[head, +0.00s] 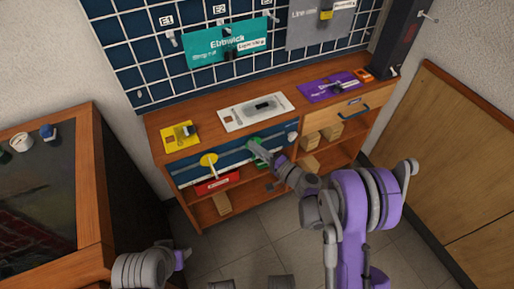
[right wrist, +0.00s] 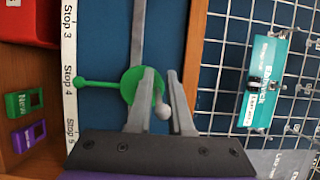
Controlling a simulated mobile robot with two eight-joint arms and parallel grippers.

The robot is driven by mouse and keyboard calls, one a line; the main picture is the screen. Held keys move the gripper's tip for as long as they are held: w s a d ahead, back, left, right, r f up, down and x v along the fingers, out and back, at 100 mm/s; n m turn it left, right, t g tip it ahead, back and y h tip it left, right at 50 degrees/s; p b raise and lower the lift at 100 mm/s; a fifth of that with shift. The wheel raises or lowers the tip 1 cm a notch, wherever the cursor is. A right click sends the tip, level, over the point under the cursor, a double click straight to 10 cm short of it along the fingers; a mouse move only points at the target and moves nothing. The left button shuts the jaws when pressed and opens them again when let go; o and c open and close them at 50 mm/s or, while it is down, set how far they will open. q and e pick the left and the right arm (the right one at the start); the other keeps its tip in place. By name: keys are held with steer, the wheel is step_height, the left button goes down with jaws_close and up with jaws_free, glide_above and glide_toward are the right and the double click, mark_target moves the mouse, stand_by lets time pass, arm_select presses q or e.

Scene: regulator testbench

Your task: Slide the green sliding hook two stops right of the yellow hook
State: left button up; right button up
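The green sliding hook (right wrist: 130,86) is a disc with a thin pointer and a pale ball-ended stem. It sits on a grey rail (right wrist: 138,40), its pointer beside the Stop 4 label on the white strip (right wrist: 69,50). In the head view the green hook (head: 254,147) is right of the yellow hook (head: 209,160) on the blue panel below the bench top. My right gripper (right wrist: 160,72) has its fingers apart on either side of the hook's stem, with a gap beside it. My left arm shows at the bottom left; its fingers cannot be made out.
A red bin (head: 217,184) and wooden blocks (head: 310,141) are on the shelves below. The bench top (head: 205,126) holds yellow, white and purple cards. A wall grid (head: 140,50) with a teal sign (head: 225,42) stands behind. A dark-topped cabinet (head: 100,150) is at left.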

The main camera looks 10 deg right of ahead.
steer(key=shift+o, duration=1.3)
steer(key=shift+w+f, duration=0.15)
steer(key=shift+w, duration=0.05)
steer(key=shift+s, duration=0.15)
steer(key=v, duration=1)
steer(key=shift+s+d, duration=0.25)
steer(key=shift+d, duration=0.05)
steer(key=shift+a, duration=0.1)
